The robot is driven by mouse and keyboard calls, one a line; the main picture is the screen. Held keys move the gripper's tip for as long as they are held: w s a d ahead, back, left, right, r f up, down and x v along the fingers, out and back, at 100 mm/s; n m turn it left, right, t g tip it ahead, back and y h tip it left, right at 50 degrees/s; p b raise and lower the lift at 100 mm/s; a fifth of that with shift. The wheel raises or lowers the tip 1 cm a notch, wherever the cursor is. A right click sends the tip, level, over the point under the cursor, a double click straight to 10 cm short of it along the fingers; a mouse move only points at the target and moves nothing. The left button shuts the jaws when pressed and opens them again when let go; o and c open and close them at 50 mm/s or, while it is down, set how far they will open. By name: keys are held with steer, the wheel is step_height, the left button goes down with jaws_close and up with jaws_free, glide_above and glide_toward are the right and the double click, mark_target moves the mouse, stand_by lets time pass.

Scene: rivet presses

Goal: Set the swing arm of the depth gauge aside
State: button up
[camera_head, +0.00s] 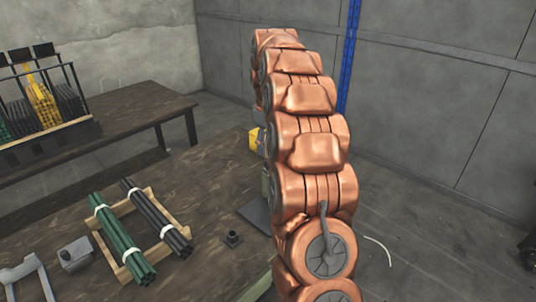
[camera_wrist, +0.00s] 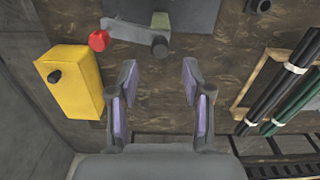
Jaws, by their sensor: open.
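In the wrist view, a grey bar that looks like the swing arm (camera_wrist: 130,31) lies across the top. A red ball knob (camera_wrist: 98,40) is at its left end and a dark round part (camera_wrist: 160,47) at its right end. My gripper (camera_wrist: 159,67) is open, with nothing between its fingers. Its fingertips are below the bar in the picture; I cannot tell the height gap. A dark grey plate (camera_wrist: 198,17) shows behind the bar. In the head view my copper arm hides the gripper, the swing arm and most of the gauge.
A yellow box (camera_wrist: 75,82) with a black knob is left of my gripper. Green rods (camera_head: 121,241) and black rods (camera_head: 157,217) lie on a wooden rack at right in the wrist view. A second table (camera_head: 130,115) is behind.

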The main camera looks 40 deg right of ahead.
step_height(320, 180, up, 7)
steer(key=shift+f, duration=0.15)
stand_by(0.4)
stand_by(0.5)
